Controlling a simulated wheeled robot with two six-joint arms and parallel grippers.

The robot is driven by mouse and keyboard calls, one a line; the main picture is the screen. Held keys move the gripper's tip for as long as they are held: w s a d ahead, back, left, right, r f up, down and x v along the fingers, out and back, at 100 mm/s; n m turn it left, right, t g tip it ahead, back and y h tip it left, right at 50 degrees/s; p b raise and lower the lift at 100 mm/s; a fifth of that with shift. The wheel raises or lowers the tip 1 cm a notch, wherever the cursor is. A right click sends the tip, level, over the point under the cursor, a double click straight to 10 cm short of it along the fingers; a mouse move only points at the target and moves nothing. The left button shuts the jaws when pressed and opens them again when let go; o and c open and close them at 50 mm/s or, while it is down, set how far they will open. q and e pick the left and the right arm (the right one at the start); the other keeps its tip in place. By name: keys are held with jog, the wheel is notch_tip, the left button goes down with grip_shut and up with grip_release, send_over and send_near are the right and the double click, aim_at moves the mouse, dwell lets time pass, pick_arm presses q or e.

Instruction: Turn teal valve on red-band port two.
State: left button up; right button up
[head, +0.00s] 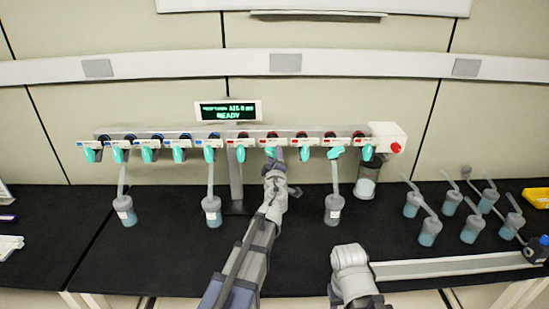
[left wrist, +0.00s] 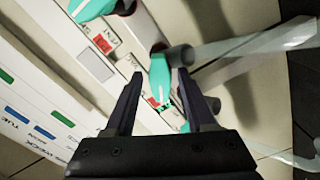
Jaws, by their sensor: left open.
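A white manifold (head: 225,138) carries a row of teal valves, with blue-marked ports on the left and red-marked ports on the right. The second red-marked port from the left has a teal valve (head: 269,152) that my left gripper (head: 277,163) partly covers. In the left wrist view, a teal valve (left wrist: 160,74) with a red label beside it lies between the open fingers of my left gripper (left wrist: 159,82). I cannot tell whether the fingers touch it. My right gripper is not in view; only part of my right arm shows at the lower right.
A display (head: 228,111) reads READY above the manifold. Several loose flasks (head: 430,232) stand on the black bench at right, with a yellow tray (head: 537,197) beyond.

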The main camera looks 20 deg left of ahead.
pick_arm(q)
jog(key=v, duration=0.7)
jog(key=shift+s, duration=0.4)
jog(key=shift+d, duration=0.1)
jog(key=s+d+f+m+g+y, duration=0.1)
jog(key=s+d+f+m+g, duration=0.2)
jog(key=s+f+m+g, duration=0.9)
jog(key=s+d+f+m+g+h, duration=0.2)
jog(key=s+d+f, duration=0.3)
jog(key=s, duration=0.3)
jog(key=s+d+f+m+g+h, duration=0.2)
jog(key=s+d+f+m, duration=0.3)
jog(key=s, duration=0.3)
jog(key=shift+s+d+f+g+h+b, duration=0.25)
jog(key=shift+s+d+g+h+b, duration=0.25)
jog(key=shift+g, duration=0.3)
